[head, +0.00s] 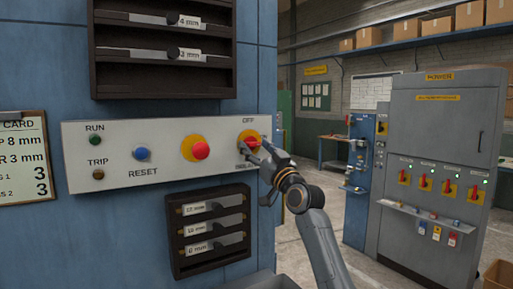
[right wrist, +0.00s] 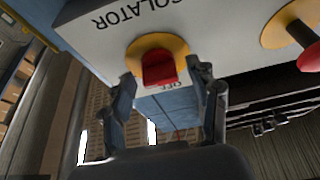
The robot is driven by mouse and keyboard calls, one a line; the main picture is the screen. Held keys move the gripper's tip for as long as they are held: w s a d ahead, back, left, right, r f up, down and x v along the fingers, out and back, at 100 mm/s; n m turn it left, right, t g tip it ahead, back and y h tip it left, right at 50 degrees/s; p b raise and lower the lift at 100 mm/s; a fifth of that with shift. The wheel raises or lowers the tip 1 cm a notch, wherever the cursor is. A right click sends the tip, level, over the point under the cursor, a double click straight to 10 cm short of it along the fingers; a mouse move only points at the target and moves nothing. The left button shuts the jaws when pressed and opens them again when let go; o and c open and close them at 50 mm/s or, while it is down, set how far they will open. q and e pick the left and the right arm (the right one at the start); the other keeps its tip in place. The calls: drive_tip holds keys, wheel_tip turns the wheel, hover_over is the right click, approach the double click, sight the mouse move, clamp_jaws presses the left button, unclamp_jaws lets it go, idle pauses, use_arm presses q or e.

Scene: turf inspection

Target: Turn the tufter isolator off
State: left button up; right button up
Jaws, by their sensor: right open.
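The tufter isolator is a red handle (head: 251,141) on a yellow round plate at the right end of the light grey control panel (head: 118,178). OFF is printed above it and ISOLATOR below, partly hidden by my gripper. In the right wrist view the picture is turned over, and the red handle (right wrist: 159,68) stands out from its yellow plate (right wrist: 150,43). My right gripper (head: 262,152) is open at the isolator. In the right wrist view its fingers (right wrist: 164,84) are on either side of the handle, apart from it as far as I can see. The handle's exact angle is unclear.
The red stop button (head: 200,150) on yellow and the blue RESET button (head: 141,154) are left of the isolator. Dark racks (head: 211,229) sit below and above the panel. A grey POWER cabinet (head: 440,150) with several red switches stands at the right, across open floor.

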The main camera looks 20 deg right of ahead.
drive_tip(key=c, duration=1.2)
drive_tip(key=shift+o, duration=0.2)
